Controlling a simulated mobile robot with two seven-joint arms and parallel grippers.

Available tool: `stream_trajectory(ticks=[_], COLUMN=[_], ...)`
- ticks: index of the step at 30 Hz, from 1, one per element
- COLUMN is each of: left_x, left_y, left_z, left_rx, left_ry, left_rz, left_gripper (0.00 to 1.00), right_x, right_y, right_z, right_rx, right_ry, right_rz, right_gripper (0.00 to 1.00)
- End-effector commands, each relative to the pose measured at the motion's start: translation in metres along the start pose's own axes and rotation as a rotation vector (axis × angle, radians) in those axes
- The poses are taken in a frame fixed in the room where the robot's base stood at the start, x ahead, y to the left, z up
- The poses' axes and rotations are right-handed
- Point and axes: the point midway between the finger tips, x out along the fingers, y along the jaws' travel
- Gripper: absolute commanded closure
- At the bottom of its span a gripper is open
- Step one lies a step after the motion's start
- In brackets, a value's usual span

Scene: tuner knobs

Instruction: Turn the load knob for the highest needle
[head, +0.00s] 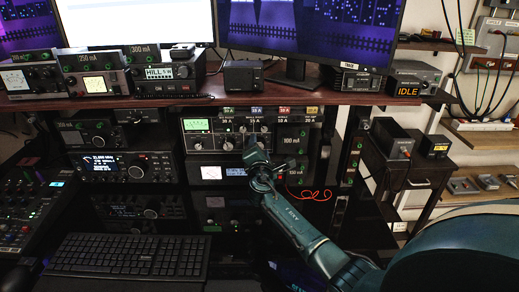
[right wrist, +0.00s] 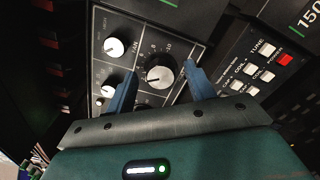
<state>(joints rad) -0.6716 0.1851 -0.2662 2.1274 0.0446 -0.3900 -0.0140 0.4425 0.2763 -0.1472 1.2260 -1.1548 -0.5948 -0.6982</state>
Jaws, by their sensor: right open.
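The tuner's front panel (head: 216,143) is in the rack below the desk, with a lit green meter (head: 197,125) at its upper left. The meter's needle is too small to read. My right gripper (head: 255,150) is in front of the tuner's right part, hiding some of it. In the right wrist view its two blue fingers (right wrist: 162,68) are open, one on each side of a large dark knob (right wrist: 159,77) with a pale face and a numbered dial. Contact with the knob cannot be told. Its label is not clearly legible. My left gripper is not in view.
Two smaller white knobs, an upper one (right wrist: 114,47) and a lower one (right wrist: 108,90), sit left of the fingers. A panel with several buttons and a red power button (right wrist: 285,59) lies to the right. A red cable (head: 310,194) hangs right of my gripper.

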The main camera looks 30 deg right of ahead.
Motion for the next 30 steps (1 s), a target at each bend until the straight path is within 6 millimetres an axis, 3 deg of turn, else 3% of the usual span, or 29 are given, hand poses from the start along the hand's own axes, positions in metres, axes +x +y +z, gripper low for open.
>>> stream_trajectory(ticks=[10, 24, 30], left_x=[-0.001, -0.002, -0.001], left_y=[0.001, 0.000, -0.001], left_z=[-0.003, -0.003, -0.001], left_rx=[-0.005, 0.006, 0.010], left_ry=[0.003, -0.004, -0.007], left_rz=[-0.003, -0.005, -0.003], left_gripper=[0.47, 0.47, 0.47], right_x=[-0.013, -0.108, -0.129], right_y=[0.000, -0.001, 0.000], right_z=[-0.001, -0.001, 0.000], right_rx=[0.001, 0.001, 0.001], right_ry=[0.003, 0.003, 0.001], right_rz=[0.000, -0.001, 0.000], right_gripper=[0.46, 0.46, 0.46])
